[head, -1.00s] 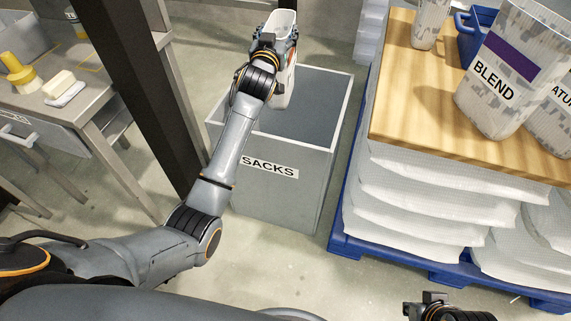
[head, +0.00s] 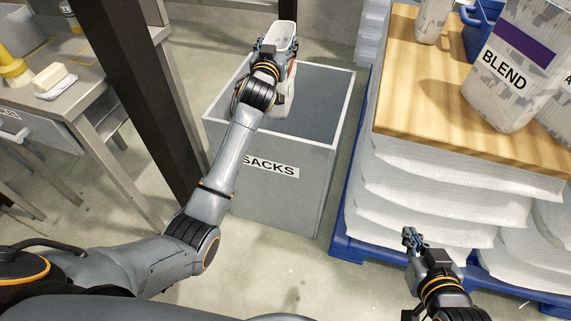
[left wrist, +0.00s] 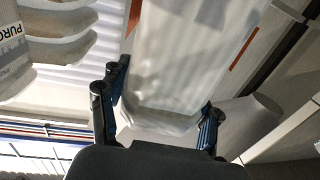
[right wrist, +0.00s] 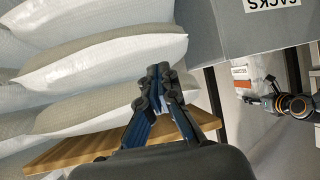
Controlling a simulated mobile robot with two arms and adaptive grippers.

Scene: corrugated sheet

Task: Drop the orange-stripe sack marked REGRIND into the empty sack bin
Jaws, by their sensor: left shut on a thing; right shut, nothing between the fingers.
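A white sack (head: 286,94) with an orange stripe is held upright in my left gripper (head: 277,52). The sack is over the opening of the grey bin marked SACKS (head: 253,198) in the head view; whether its bottom is below the rim is hard to tell. The left wrist view shows the sack (left wrist: 180,70) between the two fingers, with orange at its edges; no REGRIND lettering is readable. The visible bin interior is bare. My right gripper (head: 411,238) is shut and empty, in front of the pallet; its fingertips (right wrist: 160,74) meet in the right wrist view.
A blue pallet (head: 375,258) with stacked white sacks (head: 430,190) and a wooden board (head: 425,105) stands right of the bin. A BLEND sack (head: 510,65) stands on the board. A dark post (head: 140,90) and a steel table (head: 75,100) are on the left.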

